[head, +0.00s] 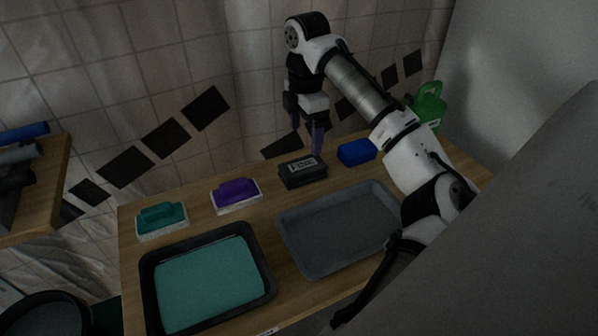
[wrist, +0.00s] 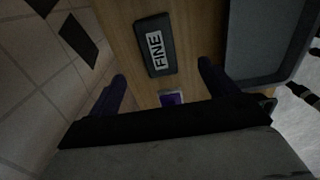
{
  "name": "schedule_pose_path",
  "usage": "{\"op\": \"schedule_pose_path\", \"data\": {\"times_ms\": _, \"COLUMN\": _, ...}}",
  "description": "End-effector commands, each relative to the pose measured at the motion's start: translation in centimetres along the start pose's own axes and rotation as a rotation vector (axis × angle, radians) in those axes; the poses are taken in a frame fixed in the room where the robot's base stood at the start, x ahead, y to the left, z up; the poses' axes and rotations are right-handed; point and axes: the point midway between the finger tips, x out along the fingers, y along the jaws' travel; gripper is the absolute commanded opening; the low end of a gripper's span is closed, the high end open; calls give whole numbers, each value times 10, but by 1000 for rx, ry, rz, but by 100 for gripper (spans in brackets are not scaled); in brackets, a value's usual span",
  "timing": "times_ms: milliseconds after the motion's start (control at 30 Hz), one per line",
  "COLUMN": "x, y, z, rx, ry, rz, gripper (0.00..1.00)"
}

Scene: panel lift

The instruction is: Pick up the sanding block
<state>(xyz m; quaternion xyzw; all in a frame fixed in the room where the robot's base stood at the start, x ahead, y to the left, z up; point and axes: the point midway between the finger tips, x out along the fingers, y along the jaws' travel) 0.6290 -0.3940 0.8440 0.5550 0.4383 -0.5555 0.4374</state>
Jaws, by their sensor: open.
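The sanding block is most likely the dark block (head: 303,172) with a white label, on the wooden table behind the grey tray. In the wrist view its label reads FINE and the block (wrist: 167,63) lies flat just beyond my fingertips. My gripper (head: 308,135) points down above and slightly behind this block. Its two fingers are spread, with nothing between them, and the gripper also shows in the wrist view (wrist: 162,72). The block is apart from the fingers.
A purple-topped block (head: 236,193) and a teal-topped block (head: 162,218) stand to the left. A blue block (head: 356,151) sits close on the right. A grey tray (head: 322,273) and a black tray (head: 149,290) of teal material are in front. A green bottle (head: 430,104) stands at the back right.

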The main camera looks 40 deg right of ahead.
Motion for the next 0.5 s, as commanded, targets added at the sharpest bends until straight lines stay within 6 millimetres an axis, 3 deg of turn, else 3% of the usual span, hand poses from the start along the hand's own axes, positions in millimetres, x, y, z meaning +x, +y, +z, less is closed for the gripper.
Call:
{"op": "schedule_pose_path", "data": {"times_ms": 200, "x": 42, "y": 0, "z": 0, "rx": 1, "ry": -1, "rz": -1, "gripper": 85}}
{"op": "schedule_pose_path", "data": {"times_ms": 500, "x": 67, "y": 2, "z": -3, "rx": 0, "ry": -2, "rz": 0, "gripper": 85}}
